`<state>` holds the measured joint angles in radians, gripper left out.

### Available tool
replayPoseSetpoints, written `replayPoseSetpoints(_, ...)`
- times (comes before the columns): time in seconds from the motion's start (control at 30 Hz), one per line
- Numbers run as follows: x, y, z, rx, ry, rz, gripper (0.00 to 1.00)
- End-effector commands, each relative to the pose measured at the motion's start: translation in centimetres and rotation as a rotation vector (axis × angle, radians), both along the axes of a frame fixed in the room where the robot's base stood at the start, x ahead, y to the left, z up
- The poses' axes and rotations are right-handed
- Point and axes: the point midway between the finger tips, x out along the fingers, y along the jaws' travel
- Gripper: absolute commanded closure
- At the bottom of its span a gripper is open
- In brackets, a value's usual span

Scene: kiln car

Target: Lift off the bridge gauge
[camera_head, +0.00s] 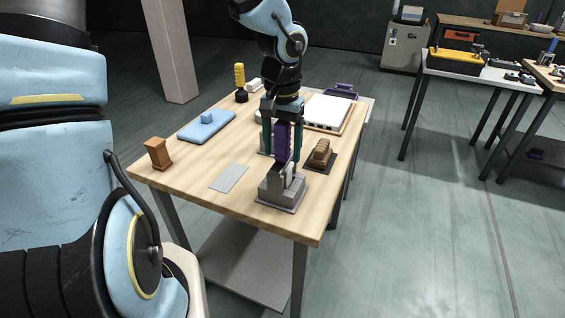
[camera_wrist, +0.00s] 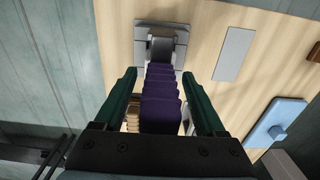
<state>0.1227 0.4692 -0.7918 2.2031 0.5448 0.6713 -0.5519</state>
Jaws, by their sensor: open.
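A purple ribbed bar, which I take to be the bridge gauge (camera_head: 282,138), is between the green fingers of my gripper (camera_head: 281,156). In the wrist view the gauge (camera_wrist: 161,102) runs from near the palm toward a grey stepped block (camera_wrist: 160,42). The fingers (camera_wrist: 159,74) are open, one on each side of the gauge, with gaps visible beside it. The grey block (camera_head: 283,190) stands on the table below and in front of the gripper. What supports the gauge's far end is hidden behind the gripper.
The wooden table (camera_head: 203,208) also holds a brown ribbed block (camera_head: 320,152) close right of the gripper, a grey plate (camera_head: 229,178), a blue tray (camera_head: 205,127), a brown post (camera_head: 158,153), a yellow-handled tool (camera_head: 240,80) and a white board (camera_head: 327,111). Bare tabletop lies front left.

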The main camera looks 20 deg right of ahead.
Motion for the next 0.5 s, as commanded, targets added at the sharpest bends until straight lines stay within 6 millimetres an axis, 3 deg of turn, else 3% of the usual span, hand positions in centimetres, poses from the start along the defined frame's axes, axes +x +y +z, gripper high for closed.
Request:
replayPoseSetpoints(0.33,-0.03,-0.01,-0.79,-0.001,-0.001,-0.001,0.29)
replayPoseSetpoints(0.5,-0.02,-0.01,-0.78,-0.001,-0.001,-0.001,0.48)
